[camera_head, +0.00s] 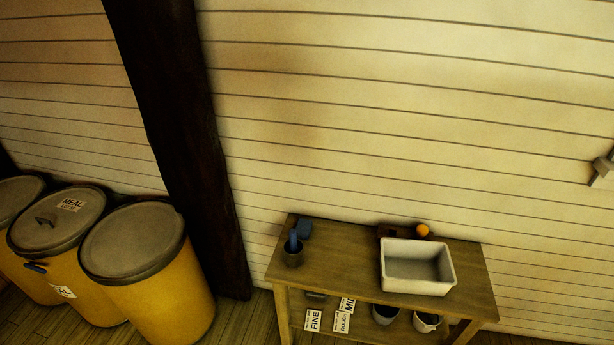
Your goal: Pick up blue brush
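A blue upright object (294,240), which looks like a brush or its handle, stands in a dark cup (292,258) at the left end of a wooden table (340,263). A second, darker blue item (305,229) sits just behind the cup; its shape is too small to tell. Another small blue piece (36,267) shows on the side of the middle yellow barrel at the far left; I cannot tell what it is. Neither of my grippers shows in the head view.
A white basin (417,267) stands on the table's right half, with an orange ball-like thing (422,230) behind it. Signs (313,319) and pots (426,321) sit below the tabletop. Yellow lidded barrels (165,300) and a dark post (180,130) stand left.

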